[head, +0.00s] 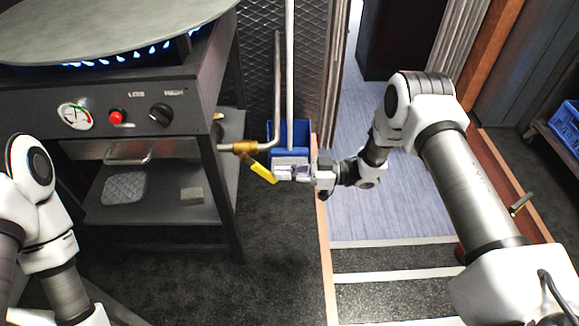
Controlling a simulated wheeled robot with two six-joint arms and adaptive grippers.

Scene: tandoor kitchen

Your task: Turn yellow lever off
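The yellow lever (262,171) sits on a brass valve (240,147) in a metal gas pipe at the stove's right side. It slants down and to the right from the valve, out of line with the pipe's level run. My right gripper (281,174) comes in from the right, its fingertips beside the lever's lower end. I cannot tell whether the fingers touch the lever or how far apart they are. My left arm shows at the lower left, but its gripper is out of view.
The stove (190,90) has blue flames (120,58) burning under a large round plate (110,25). Its front has a gauge, a red button and a black knob. A blue bin (296,133) stands behind my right gripper. The dark floor in front is clear.

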